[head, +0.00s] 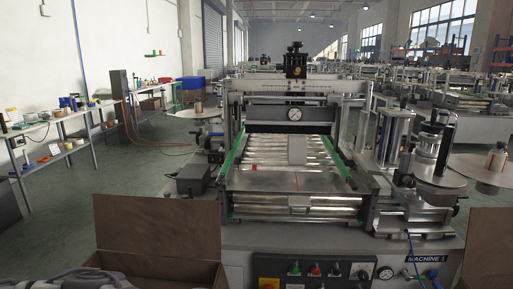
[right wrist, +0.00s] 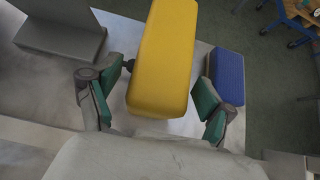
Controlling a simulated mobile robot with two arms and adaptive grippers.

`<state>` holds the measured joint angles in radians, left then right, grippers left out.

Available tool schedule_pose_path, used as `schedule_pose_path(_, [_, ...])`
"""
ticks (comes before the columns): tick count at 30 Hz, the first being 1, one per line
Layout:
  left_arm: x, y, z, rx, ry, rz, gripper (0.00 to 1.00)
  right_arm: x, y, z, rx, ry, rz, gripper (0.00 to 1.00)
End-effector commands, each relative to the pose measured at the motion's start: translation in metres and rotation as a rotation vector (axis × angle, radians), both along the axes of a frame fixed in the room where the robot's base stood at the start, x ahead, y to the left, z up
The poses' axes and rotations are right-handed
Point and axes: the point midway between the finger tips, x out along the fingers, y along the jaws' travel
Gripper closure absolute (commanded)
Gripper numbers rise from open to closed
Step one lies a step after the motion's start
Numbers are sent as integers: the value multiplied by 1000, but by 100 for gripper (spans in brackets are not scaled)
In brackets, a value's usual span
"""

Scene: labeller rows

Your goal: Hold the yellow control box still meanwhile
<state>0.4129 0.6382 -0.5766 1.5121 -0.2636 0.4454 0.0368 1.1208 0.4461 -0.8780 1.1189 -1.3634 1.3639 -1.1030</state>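The yellow control box (right wrist: 162,58) shows in the right wrist view, upper middle, with its long side running up out of the frame. A small dark fitting is at its left side. My right gripper (right wrist: 158,98) has its two green-padded fingers on either side of the box's near end. Pale surface shows between the left pad and the box, and a narrow gap shows at the right pad. The gripper looks open around the box. I cannot make out the yellow box in the head view. Neither gripper's fingers show in the head view.
A blue block (right wrist: 228,76) lies close right of the right finger, and a grey bracket (right wrist: 62,30) stands at upper left. In the head view, the labelling machine (head: 290,180) fills the middle, with open cardboard boxes (head: 158,232) in front. A shelf (head: 60,120) stands left.

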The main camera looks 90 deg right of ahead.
Motion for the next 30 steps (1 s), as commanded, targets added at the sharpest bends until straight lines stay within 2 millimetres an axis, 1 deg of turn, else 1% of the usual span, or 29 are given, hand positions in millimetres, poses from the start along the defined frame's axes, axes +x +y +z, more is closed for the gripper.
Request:
schedule_pose_path(8, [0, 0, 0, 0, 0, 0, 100, 0, 0, 0, 0, 0, 0, 15])
schedule_pose_path(11, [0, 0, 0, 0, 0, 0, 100, 1, -4, 4, 0, -1, -2, 15])
schedule_pose_path(14, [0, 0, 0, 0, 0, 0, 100, 1, -15, 12, -1, -2, -3, 15])
schedule_pose_path(24, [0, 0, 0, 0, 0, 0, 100, 1, -70, 56, -1, -2, -4, 15])
schedule_pose_path(27, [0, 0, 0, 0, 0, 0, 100, 1, -82, 65, 0, 0, -3, 15])
schedule_pose_path(30, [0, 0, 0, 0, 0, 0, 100, 1, -89, 72, 0, -1, -2, 15])
